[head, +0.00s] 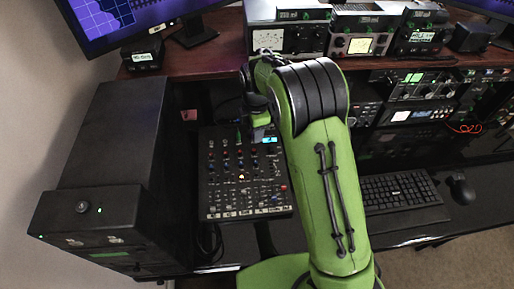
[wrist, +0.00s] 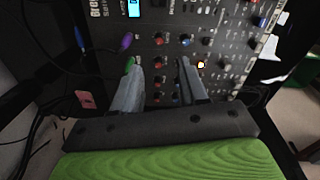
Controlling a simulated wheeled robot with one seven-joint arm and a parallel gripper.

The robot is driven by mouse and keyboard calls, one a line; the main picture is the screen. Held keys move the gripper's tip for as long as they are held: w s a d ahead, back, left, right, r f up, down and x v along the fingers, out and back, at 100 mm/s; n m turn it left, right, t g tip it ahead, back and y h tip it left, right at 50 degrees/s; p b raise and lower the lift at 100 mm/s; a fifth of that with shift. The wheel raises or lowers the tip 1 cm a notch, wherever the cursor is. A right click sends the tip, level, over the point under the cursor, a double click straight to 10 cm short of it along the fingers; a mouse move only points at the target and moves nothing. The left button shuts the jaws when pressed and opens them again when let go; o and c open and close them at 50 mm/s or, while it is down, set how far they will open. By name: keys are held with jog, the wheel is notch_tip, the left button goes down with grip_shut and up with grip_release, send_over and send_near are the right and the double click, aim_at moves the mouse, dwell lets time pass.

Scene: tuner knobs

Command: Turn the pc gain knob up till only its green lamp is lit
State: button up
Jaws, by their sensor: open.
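The mixer (head: 245,185) is a black panel with rows of small red, blue and dark knobs, lying on the lower desk. In the wrist view my gripper (wrist: 160,66) is open, its two grey fingers reaching over the mixer (wrist: 215,20). A small red-capped knob (wrist: 159,65) shows between the fingertips; I cannot tell whether they touch it. A yellow-orange light (wrist: 201,64) glows just right of the right finger. The labels are too small to read, so I cannot tell which knob is pc gain. No lit green lamp can be made out beside the fingers.
A purple plug (wrist: 126,42) and a green plug (wrist: 129,64) with cables stand close to the left finger. A black tower (head: 95,225) stands left of the mixer. A keyboard (head: 400,191) and mouse (head: 460,188) lie to the right. Radios line the shelf (head: 215,58) above.

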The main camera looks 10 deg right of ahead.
aim_at(254, 150)
jog(key=f, duration=0.3)
jog(key=f+b, duration=0.1)
jog(key=f, duration=0.3)
jog(key=w+f, duration=0.1)
jog(key=f, duration=0.2)
jog(key=shift+f, duration=0.3)
jog(key=shift+a, duration=0.1)
grip_shut()
